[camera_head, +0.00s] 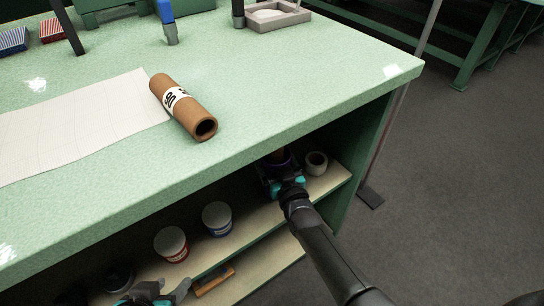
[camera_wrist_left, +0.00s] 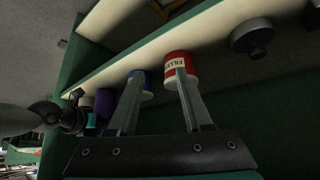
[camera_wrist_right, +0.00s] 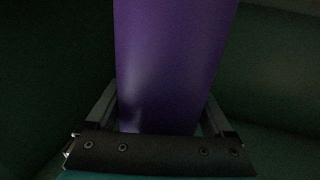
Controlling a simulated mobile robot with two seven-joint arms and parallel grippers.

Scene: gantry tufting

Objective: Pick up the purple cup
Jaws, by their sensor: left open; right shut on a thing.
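The purple cup (camera_wrist_right: 172,65) fills the middle of the right wrist view, between the two fingers of my right gripper (camera_wrist_right: 160,108), which is shut on it. It also shows in the left wrist view (camera_wrist_left: 104,110), partly hidden by the right gripper. In the head view the right gripper (camera_head: 280,170) reaches under the tabletop at the shelf's right part, hiding most of the cup. I cannot tell whether the cup touches the shelf. My left gripper (camera_head: 162,291) is open and empty, low in front of the shelves.
On the shelf stand a red filler can (camera_head: 171,244), a blue can (camera_head: 217,218) and a small pale round pot (camera_head: 316,163) just right of the right gripper. The green tabletop (camera_head: 270,80) overhangs closely. A brown tube (camera_head: 184,106) lies on it. A wooden-handled tool (camera_head: 214,281) lies lower.

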